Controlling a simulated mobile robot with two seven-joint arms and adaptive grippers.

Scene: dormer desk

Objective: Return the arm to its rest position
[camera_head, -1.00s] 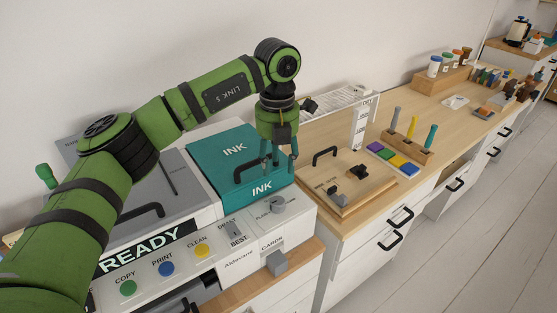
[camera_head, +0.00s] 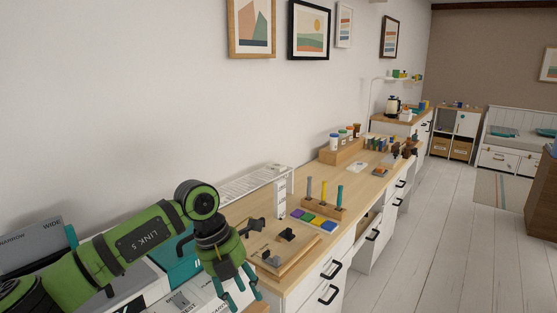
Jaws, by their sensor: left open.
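My left arm comes in from the lower left in the head view, green with black joints. My left gripper (camera_head: 236,295) hangs at its end, pointing down, with its teal fingers apart and nothing between them. It is in front of the white printer's (camera_head: 183,298) right end and left of the wooden board (camera_head: 287,264). The printer's teal ink cover (camera_head: 183,262) is partly hidden behind my arm. My right gripper does not show.
The wooden desk (camera_head: 345,192) runs away to the right, with a color pad set (camera_head: 313,221), a rack of upright tools (camera_head: 325,208) and a wooden holder with jars (camera_head: 342,152). White drawers (camera_head: 330,282) with black handles face open floor (camera_head: 430,245).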

